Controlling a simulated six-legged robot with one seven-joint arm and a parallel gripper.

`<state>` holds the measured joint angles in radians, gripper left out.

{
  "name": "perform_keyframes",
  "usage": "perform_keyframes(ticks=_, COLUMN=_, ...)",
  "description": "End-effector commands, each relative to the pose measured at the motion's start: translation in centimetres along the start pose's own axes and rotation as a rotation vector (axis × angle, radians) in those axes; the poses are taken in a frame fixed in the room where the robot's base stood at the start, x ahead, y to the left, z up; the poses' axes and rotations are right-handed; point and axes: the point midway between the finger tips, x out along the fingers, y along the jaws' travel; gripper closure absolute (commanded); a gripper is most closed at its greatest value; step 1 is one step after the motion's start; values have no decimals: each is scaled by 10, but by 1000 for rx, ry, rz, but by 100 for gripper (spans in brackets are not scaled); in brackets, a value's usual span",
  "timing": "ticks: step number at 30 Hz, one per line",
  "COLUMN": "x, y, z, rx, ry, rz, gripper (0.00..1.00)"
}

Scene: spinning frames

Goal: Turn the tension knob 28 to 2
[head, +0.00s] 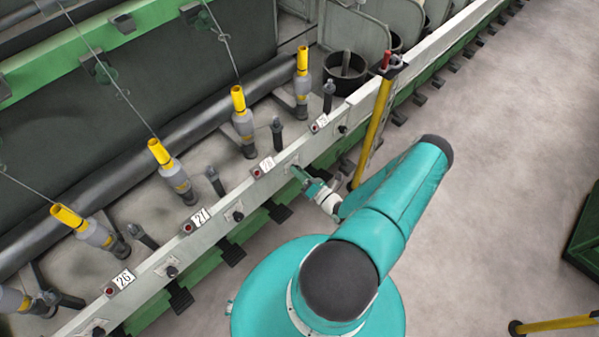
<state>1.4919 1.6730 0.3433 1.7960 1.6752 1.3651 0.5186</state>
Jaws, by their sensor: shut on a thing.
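The plate numbered 28 (267,165) is on the pale rail of the spinning frame, small and hard to read. My gripper (296,172) is at the rail's front face, just right of that plate. It is shut on tension knob 28, which is mostly hidden by the fingers. The knob's setting marks are too small to read.
Similar dark knobs sit on the rail near plate 27 (201,218) and plate 26 (123,279). Yellow-topped spindles (243,120) stand behind the rail. A yellow post (372,130) rises close to my arm. Grey floor (490,180) lies open at right.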

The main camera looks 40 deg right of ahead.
Motion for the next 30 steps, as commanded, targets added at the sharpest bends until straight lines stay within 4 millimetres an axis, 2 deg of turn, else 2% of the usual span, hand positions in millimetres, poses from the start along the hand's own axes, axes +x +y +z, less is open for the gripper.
perform_keyframes(ticks=17, x=-1, y=1, z=-2, rx=45, ry=-1, rz=-2, gripper=92)
perform_keyframes(ticks=18, x=-1, y=1, z=-2, rx=45, ry=-1, rz=-2, gripper=68)
perform_keyframes(ticks=21, x=-1, y=1, z=-1, rx=45, ry=-2, rz=-2, gripper=49)
perform_keyframes(ticks=30, x=-2, y=0, z=0, rx=43, ry=-3, rz=-3, gripper=49)
